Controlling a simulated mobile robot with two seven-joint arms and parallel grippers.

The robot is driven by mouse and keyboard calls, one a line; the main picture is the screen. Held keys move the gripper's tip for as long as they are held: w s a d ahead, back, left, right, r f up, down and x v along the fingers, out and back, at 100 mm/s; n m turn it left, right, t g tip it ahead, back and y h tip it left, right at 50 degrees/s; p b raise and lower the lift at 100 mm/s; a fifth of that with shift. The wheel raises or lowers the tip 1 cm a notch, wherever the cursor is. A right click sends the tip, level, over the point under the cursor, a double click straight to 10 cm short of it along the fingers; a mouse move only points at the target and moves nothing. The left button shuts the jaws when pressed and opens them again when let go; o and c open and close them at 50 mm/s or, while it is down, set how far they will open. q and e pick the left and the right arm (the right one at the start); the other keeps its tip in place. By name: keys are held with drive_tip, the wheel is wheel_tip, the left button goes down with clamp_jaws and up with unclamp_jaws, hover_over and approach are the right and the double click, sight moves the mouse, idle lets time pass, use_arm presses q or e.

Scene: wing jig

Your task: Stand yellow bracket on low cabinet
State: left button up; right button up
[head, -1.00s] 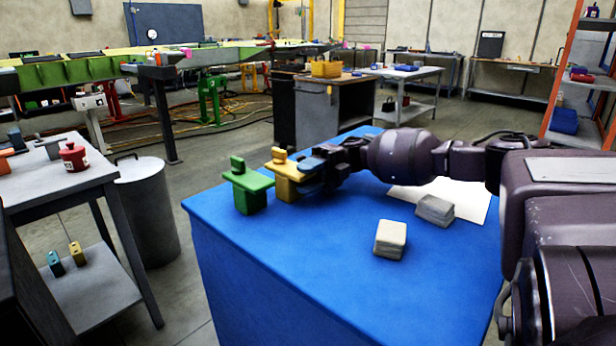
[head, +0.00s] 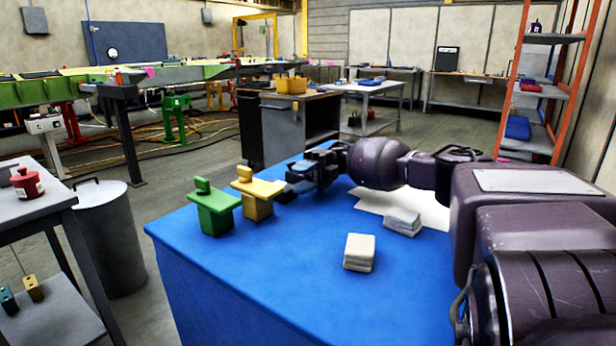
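The yellow bracket (head: 257,193) stands upright on the blue top of the low cabinet (head: 290,255), near its far left edge. It stands just right of a similar green bracket (head: 213,210). My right gripper (head: 289,185) is just right of the yellow bracket, with a small gap between its fingertips and the bracket. It looks open and empty, though the dark fingers partly overlap each other in this view. My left gripper is not in view.
A grey bin (head: 108,235) and a table with a red canister (head: 27,184) stand left. The front of the blue top is clear.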

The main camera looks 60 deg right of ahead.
drive_tip(key=shift+s+d, duration=0.1)
drive_tip(key=shift+d, duration=1.1)
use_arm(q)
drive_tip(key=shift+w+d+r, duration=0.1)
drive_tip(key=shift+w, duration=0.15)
use_arm(e)
drive_tip(key=shift+d, duration=0.25)
